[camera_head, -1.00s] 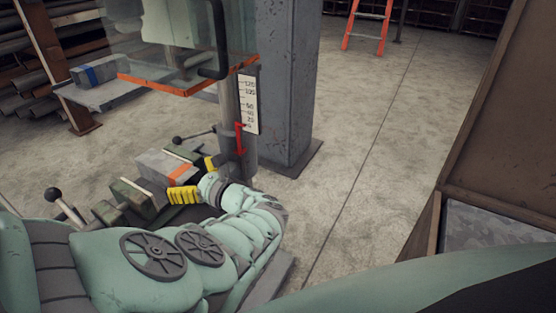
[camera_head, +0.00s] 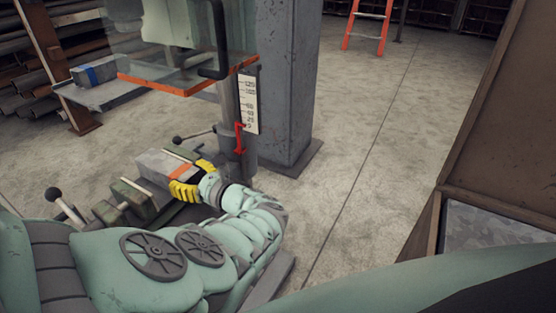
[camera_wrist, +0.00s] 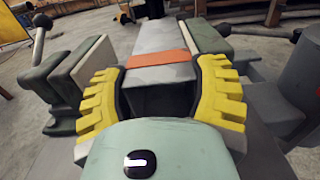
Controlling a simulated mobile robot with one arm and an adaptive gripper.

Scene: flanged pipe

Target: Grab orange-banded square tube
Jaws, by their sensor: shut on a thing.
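The orange-banded square tube (camera_head: 158,165) is a grey square tube with an orange band, lying between the green vise jaws (camera_head: 130,192) on the machine table. In the wrist view the tube (camera_wrist: 160,38) runs away from me, with its open dark end facing me and the orange band just beyond it. My gripper (camera_head: 195,180) has yellow padded fingers, one on each side of the tube's near end. In the wrist view my gripper (camera_wrist: 162,95) is closed against the tube's sides.
A clear guard with an orange lower edge (camera_head: 185,88) hangs above the vise. A grey column (camera_head: 285,80) stands behind. A blue-banded tube (camera_head: 95,72) lies on a shelf at left. Black-knobbed levers (camera_head: 54,194) flank the vise. Floor at right is open.

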